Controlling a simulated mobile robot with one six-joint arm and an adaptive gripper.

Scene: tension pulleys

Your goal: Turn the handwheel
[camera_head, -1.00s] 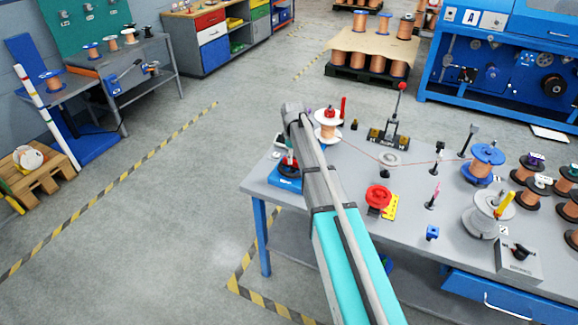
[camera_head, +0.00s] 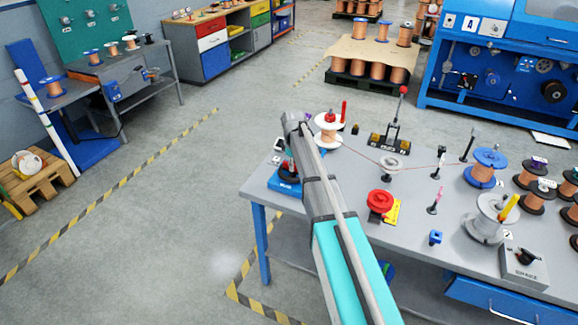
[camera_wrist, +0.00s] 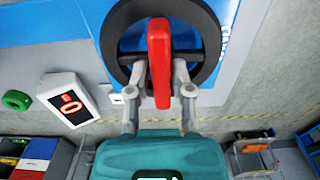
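The handwheel (camera_wrist: 205,75) is a black ring with a dark crossbar on a blue base (camera_wrist: 60,28). A red upright handle (camera_wrist: 159,50) stands across its middle in the wrist view. My gripper (camera_wrist: 160,70) has one grey finger on each side of the red handle, close against it, and looks shut on it. In the head view the blue base (camera_head: 284,186) with the dark wheel (camera_head: 288,170) sits at the table's left corner, partly behind my arm. My gripper is hidden there.
The grey table (camera_head: 335,185) holds a red knob (camera_head: 380,201) on a yellow plate, a white-flanged copper spool (camera_head: 328,131), a blue spool (camera_head: 486,165) and a lever stand (camera_head: 392,125). A control box (camera_head: 524,266) is at the right. Open floor (camera_head: 180,230) lies left.

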